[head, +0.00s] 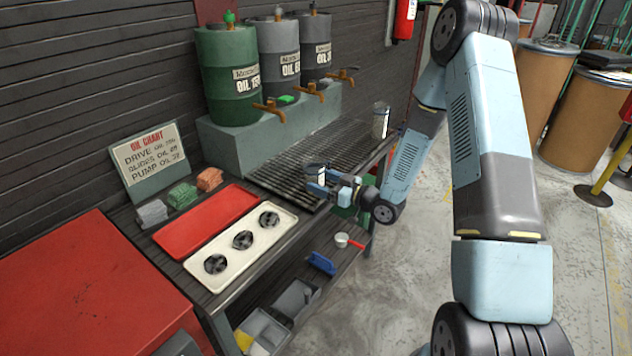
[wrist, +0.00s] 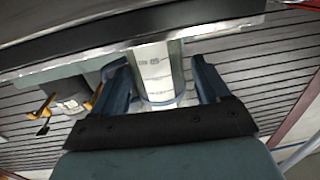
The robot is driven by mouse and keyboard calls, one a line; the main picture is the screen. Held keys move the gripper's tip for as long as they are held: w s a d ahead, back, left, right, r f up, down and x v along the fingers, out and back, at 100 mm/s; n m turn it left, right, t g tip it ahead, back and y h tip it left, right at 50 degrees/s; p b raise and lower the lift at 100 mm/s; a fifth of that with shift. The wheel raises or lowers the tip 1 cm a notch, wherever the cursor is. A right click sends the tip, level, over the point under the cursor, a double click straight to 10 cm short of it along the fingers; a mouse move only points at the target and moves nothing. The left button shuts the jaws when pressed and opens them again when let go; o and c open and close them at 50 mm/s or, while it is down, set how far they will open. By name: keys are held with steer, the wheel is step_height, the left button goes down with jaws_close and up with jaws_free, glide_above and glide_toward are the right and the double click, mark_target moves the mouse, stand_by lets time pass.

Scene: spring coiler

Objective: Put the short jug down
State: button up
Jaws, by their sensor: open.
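The short jug (head: 321,175) is a small clear vessel with a pale label, standing on the dark slatted drip grating (head: 283,164). In the wrist view the jug (wrist: 153,75) shows between my two blue fingers, with a clear gap to the finger on the right. My gripper (head: 318,182) is open around the jug; it also shows in the wrist view (wrist: 160,82). A taller clear jug (head: 380,121) stands at the grating's far right end. The short jug's base is partly hidden by my fingers in the head view.
Three oil drums with brass taps, one green (head: 229,75), stand on a grey block behind the grating. A red tray (head: 207,221), a cream tray (head: 240,246) with three dark round parts, folded cloths and an oil chart (head: 148,158) are to the left. Bare grating lies between the jugs.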

mark_target(310, 173)
steer(key=x, duration=0.5)
steer(key=shift+w+d+r, duration=0.1)
steer(key=shift+w+r, duration=0.05)
steer(key=shift+r, duration=0.05)
steer(key=c, duration=0.9)
steer(key=shift+r, duration=0.1)
steer(key=shift+c, duration=0.2)
steer(key=shift+r, duration=0.25)
steer(key=s+d+r, duration=0.1)
steer(key=r, duration=0.1)
steer(key=s+r, duration=0.1)
steer(key=r, duration=0.2)
steer(key=s+d+r, duration=0.1)
steer(key=r, duration=0.1)
steer(key=shift+s+d+r, duration=0.3)
steer(key=shift+s+r, duration=0.05)
steer(key=shift+r, duration=0.05)
steer(key=s+d+r, duration=0.4)
steer(key=s+d, duration=0.1)
steer(key=s, duration=0.2)
steer(key=w+d+f+m+t+h, duration=0.8)
steer(key=w+d+f+m+h, duration=0.3)
steer(key=w+d+f+h, duration=0.2)
step_height(310, 173, down, 5)
steer(key=shift+w+d+r+h, duration=0.2)
steer(key=shift+w+d+h, duration=0.15)
steer(key=shift+d+h, duration=0.7)
